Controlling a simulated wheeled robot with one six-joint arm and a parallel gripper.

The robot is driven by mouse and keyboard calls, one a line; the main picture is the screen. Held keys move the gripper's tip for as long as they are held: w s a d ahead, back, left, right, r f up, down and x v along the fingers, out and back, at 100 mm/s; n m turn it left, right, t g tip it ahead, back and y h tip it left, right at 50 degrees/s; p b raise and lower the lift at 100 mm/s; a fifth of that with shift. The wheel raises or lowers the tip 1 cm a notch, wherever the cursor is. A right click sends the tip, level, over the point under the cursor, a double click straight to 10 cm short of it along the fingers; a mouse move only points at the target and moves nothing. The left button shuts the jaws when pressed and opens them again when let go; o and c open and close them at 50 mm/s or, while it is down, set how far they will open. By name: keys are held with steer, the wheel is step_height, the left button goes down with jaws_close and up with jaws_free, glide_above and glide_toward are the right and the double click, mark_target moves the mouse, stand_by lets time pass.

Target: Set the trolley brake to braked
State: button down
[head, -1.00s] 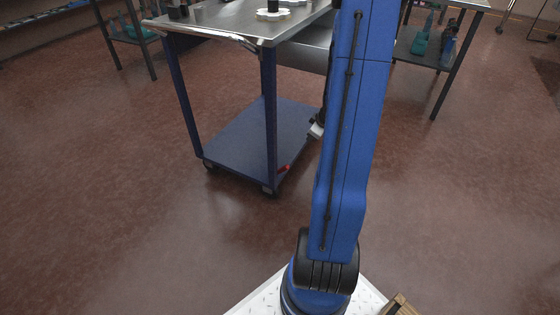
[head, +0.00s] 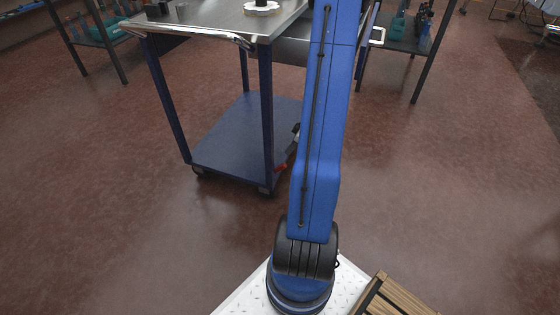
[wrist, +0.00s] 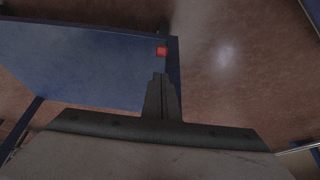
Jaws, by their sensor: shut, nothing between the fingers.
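The trolley (head: 205,22) has a grey top, dark blue legs and a blue lower shelf (head: 235,130). Its red brake piece (head: 281,167) shows at the near right corner of the lower shelf, partly hidden by my arm. In the wrist view the red piece (wrist: 161,50) shows as a small block near the shelf's edge, just beyond my fingertips. My gripper (wrist: 160,76) is shut and empty, pointing toward the red piece. I cannot tell whether it touches it. In the head view my gripper is mostly hidden behind my arm. The brake's setting cannot be read.
A chrome handle (head: 190,32) runs along the trolley's near top edge. A white part (head: 262,6) lies on the top. Dark benches with teal items stand at the back left and back right (head: 405,42). Slatted wood (head: 395,298) shows at the lower right. Floor beside the trolley is clear.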

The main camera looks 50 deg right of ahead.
mark_target(282, 165)
steer(key=shift+x, duration=4.95)
steer(key=shift+s+d+f, duration=0.1)
steer(key=shift+d, duration=0.05)
